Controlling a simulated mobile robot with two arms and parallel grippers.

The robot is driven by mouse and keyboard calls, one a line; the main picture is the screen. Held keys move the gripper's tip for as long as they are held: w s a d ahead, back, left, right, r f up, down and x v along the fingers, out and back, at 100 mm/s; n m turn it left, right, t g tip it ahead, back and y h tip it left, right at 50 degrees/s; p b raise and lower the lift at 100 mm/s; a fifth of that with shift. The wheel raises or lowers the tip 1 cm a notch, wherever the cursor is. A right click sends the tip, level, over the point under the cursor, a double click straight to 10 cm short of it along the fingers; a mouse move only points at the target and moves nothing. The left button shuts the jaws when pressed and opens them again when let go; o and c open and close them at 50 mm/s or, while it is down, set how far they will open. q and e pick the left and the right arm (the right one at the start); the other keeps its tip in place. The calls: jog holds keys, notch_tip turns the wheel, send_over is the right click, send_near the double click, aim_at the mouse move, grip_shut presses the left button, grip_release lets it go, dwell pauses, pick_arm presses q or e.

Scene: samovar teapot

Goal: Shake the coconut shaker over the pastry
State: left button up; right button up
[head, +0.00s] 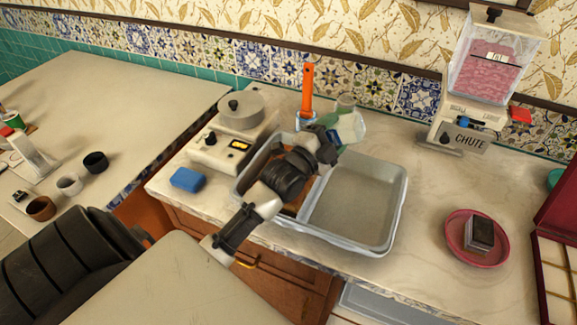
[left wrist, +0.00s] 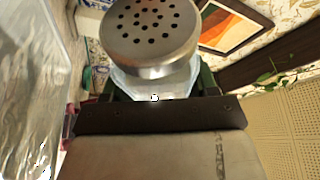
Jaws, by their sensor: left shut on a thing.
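My left gripper (head: 327,138) is shut on the shaker (head: 349,124), a clear, faceted vessel held in the air over the back edge of the grey basin. In the left wrist view the shaker's round metal lid (left wrist: 152,30) with several holes fills the top middle, and the gripper (left wrist: 155,98) closes around the body below it. The shaker looks tilted in the head view. A dark block with a greyish top (head: 481,232), perhaps the pastry, sits on a pink plate (head: 458,251) at the right, well apart from the shaker. My right gripper is not in view.
A grey two-part basin (head: 385,215) lies below my left gripper. A scale-like device with a pot (head: 222,150), a blue sponge (head: 187,180) and an orange-handled tool (head: 307,88) are near it. A chute dispenser (head: 490,75) stands back right. Counter around the plate is clear.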

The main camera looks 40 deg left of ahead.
pick_arm(q)
notch_tip(320, 180, down, 2)
jog(key=shift+f+b, duration=0.2)
jog(key=shift+b, duration=0.9)
jog(key=shift+r, duration=0.1)
notch_tip(320, 180, up, 3)
jog(key=p, duration=0.3)
notch_tip(320, 180, down, 3)
jog(key=shift+f+b, duration=0.1)
jog(key=shift+b, duration=0.95)
jog(key=shift+a, duration=0.1)
